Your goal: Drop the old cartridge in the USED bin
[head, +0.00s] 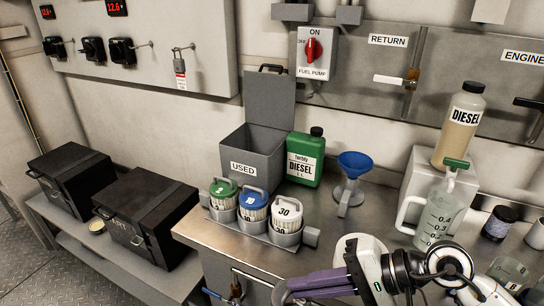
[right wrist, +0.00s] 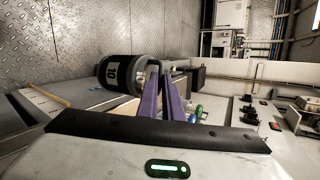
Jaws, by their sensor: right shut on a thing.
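The old cartridge (right wrist: 122,72) is a dark cylinder with a pale label reading 10, seen in the right wrist view. My right gripper (right wrist: 158,88) has purple fingers shut on it. In the head view my right gripper (head: 284,292) is at the bottom edge, in front of the counter, and the cartridge is out of frame. The USED bin (head: 262,164) is a grey box on the counter with its lid (head: 269,98) raised, farther back than the gripper. Its floor is hidden. My left gripper is in neither view.
A holder (head: 284,238) with green, blue and white-topped cartridges stands in front of the bin. A green diesel can (head: 305,160), blue funnel (head: 355,163) and measuring jug (head: 437,215) are to the right. Black cases (head: 150,220) sit on the lower shelf at left.

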